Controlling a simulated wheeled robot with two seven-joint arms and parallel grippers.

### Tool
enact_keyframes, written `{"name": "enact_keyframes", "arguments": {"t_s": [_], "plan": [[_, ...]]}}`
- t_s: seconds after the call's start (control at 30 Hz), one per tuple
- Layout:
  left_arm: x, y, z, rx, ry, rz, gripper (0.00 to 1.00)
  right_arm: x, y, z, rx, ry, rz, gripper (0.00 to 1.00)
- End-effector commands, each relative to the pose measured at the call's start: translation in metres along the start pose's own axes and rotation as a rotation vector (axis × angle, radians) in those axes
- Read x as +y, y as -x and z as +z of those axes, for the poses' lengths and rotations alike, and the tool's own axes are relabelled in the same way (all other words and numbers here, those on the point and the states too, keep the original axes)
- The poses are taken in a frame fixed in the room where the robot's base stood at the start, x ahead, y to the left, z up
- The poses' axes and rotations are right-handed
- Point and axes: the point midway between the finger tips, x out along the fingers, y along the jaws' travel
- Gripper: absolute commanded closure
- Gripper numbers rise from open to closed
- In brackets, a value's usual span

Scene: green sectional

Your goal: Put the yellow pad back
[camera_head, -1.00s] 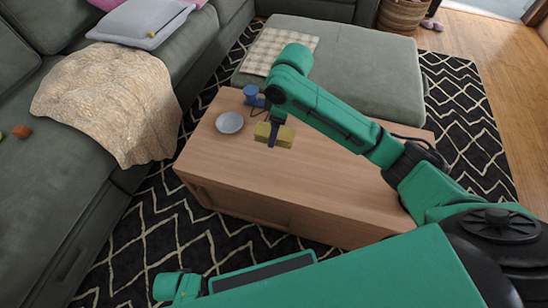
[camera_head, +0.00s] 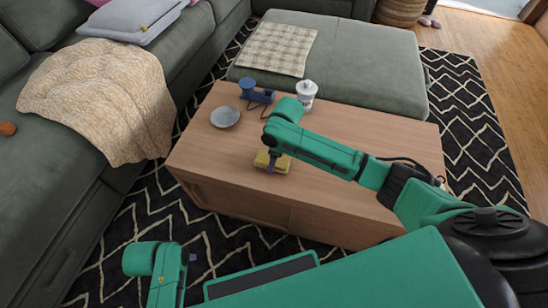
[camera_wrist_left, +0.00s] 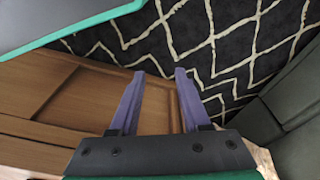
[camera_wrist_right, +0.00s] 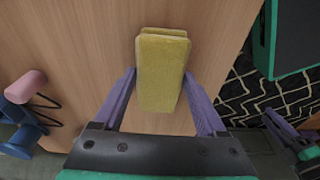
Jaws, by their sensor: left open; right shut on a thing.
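The yellow pad (camera_head: 279,163) is over the wooden coffee table (camera_head: 330,205), close to its near long edge. My right gripper (camera_head: 271,165) is shut on it from above. In the right wrist view the pad (camera_wrist_right: 162,65) sits between the two purple fingers and looks like two stacked layers. I cannot tell whether it touches the tabletop. My left gripper (camera_head: 191,258) is low in front of the table, away from the pad. In the left wrist view its fingers (camera_wrist_left: 158,100) are apart and empty, facing the table's side and the rug.
A grey plate (camera_head: 225,117), a blue object (camera_head: 257,92) with a dark cord and a white bottle (camera_head: 306,94) stand at the table's far end. A green sofa (camera_head: 60,215) and ottoman (camera_head: 360,75) flank the table.

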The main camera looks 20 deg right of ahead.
Motion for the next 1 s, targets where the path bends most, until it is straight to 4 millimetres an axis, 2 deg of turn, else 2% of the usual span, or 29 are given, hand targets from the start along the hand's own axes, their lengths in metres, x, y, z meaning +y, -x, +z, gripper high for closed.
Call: {"name": "enact_keyframes", "arguments": {"t_s": [0.03, 0.1, 0.37, 0.47, 0.57, 0.8, 0.9, 1.0], "plan": [[0.000, 0.000, 0.000, 0.000, 0.000, 0.000, 0.53, 0.000, -0.001, 0.000, -0.001, 0.000, -0.001, 0.22], [0.000, 0.000, 0.000, 0.000, 0.000, 0.000, 0.53, 0.000, -0.001, 0.000, -0.001, 0.000, -0.001, 0.00], [0.000, -0.001, 0.000, 0.000, 0.000, 0.000, 0.53, 0.000, 0.000, 0.000, 0.000, 0.000, 0.000, 0.00], [0.000, -0.001, 0.000, 0.001, 0.001, -0.001, 0.53, 0.000, 0.009, -0.001, 0.002, 0.000, 0.000, 0.00], [-0.003, -0.015, 0.006, -0.009, 0.005, -0.008, 0.53, 0.000, 0.027, -0.002, 0.002, 0.000, -0.001, 0.00], [-0.014, -0.057, 0.033, -0.026, 0.016, -0.029, 0.53, 0.000, 0.092, -0.002, 0.002, 0.001, 0.001, 0.00], [-0.017, -0.069, 0.044, -0.028, 0.017, -0.035, 0.53, 0.000, 0.111, -0.001, 0.001, -0.001, 0.000, 0.00], [-0.019, -0.076, 0.050, -0.029, 0.017, -0.038, 0.53, 0.000, 0.121, -0.001, 0.000, 0.000, -0.001, 0.00]]}}
